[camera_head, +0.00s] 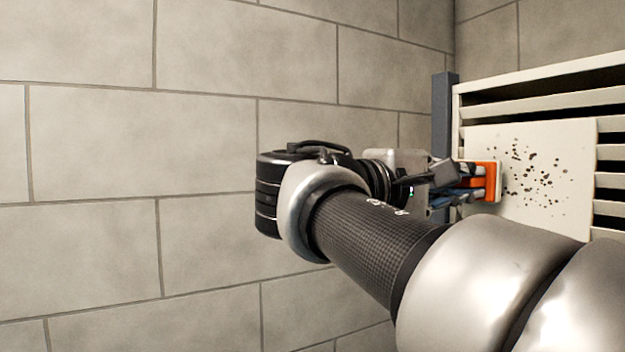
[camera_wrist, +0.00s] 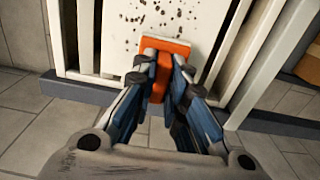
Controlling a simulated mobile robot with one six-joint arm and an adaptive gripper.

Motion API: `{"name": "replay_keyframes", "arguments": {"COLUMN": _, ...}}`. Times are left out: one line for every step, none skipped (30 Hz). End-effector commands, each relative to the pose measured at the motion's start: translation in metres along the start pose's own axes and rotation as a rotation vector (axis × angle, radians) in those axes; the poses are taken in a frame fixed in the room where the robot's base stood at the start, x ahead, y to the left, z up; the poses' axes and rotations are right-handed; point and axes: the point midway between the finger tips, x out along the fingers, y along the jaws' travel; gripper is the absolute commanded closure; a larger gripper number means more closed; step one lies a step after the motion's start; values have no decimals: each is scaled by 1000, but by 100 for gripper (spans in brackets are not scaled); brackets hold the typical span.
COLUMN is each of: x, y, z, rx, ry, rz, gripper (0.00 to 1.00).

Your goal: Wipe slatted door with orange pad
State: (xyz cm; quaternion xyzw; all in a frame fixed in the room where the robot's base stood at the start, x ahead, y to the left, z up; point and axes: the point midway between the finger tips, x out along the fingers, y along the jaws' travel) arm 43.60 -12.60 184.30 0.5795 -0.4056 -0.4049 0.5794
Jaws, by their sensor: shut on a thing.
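The slatted door (camera_head: 527,82) is cream-white and stands at the right in the head view. A flat panel (camera_head: 560,150) on it carries many dark specks (camera_head: 537,180). The orange pad (camera_head: 493,180) is at the panel's left edge, its face against or very close to the surface. Whether the pad presses on the panel I cannot tell.
A dark grey post (camera_head: 442,120) stands at the door's left edge. A tiled grey wall (camera_head: 130,150) fills the left. In the wrist view a dark base strip (camera_wrist: 70,90) runs below the door, and a tan round object (camera_wrist: 308,65) shows at the right edge.

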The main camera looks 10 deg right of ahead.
Motion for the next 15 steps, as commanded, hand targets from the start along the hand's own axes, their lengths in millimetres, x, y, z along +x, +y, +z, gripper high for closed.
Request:
{"name": "replay_keyframes", "arguments": {"x": 0, "y": 0, "z": 0, "rx": 0, "ry": 0, "rz": 0, "gripper": 100}}
{"name": "replay_keyframes", "arguments": {"x": 0, "y": 0, "z": 0, "rx": 0, "ry": 0, "rz": 0, "gripper": 100}}
{"name": "replay_keyframes", "arguments": {"x": 1, "y": 0, "z": 0, "rx": 0, "ry": 0, "rz": 0, "gripper": 100}}
{"name": "replay_keyframes", "arguments": {"x": 1, "y": 0, "z": 0, "rx": 0, "ry": 0, "rz": 0, "gripper": 100}}
{"name": "replay_keyframes", "arguments": {"x": 2, "y": 0, "z": 0, "rx": 0, "ry": 0, "rz": 0, "gripper": 100}}
{"name": "replay_keyframes", "arguments": {"x": 3, "y": 0, "z": 0, "rx": 0, "ry": -1, "rz": 0, "gripper": 100}}
{"name": "replay_keyframes", "arguments": {"x": 3, "y": 0, "z": 0, "rx": 0, "ry": -1, "rz": 0, "gripper": 100}}
{"name": "replay_keyframes", "arguments": {"x": 4, "y": 0, "z": 0, "rx": 0, "ry": -1, "rz": 0, "gripper": 100}}
{"name": "replay_keyframes", "arguments": {"x": 5, "y": 0, "z": 0, "rx": 0, "ry": -1, "rz": 0, "gripper": 100}}
{"name": "replay_keyframes", "arguments": {"x": 5, "y": 0, "z": 0, "rx": 0, "ry": -1, "rz": 0, "gripper": 100}}
{"name": "replay_keyframes", "arguments": {"x": 6, "y": 0, "z": 0, "rx": 0, "ry": -1, "rz": 0, "gripper": 100}}
{"name": "replay_keyframes", "arguments": {"x": 7, "y": 0, "z": 0, "rx": 0, "ry": -1, "rz": 0, "gripper": 100}}
{"name": "replay_keyframes", "arguments": {"x": 7, "y": 0, "z": 0, "rx": 0, "ry": -1, "rz": 0, "gripper": 100}}
{"name": "replay_keyframes", "arguments": {"x": 8, "y": 0, "z": 0, "rx": 0, "ry": -1, "rz": 0, "gripper": 100}}
{"name": "replay_keyframes", "arguments": {"x": 9, "y": 0, "z": 0, "rx": 0, "ry": -1, "rz": 0, "gripper": 100}}
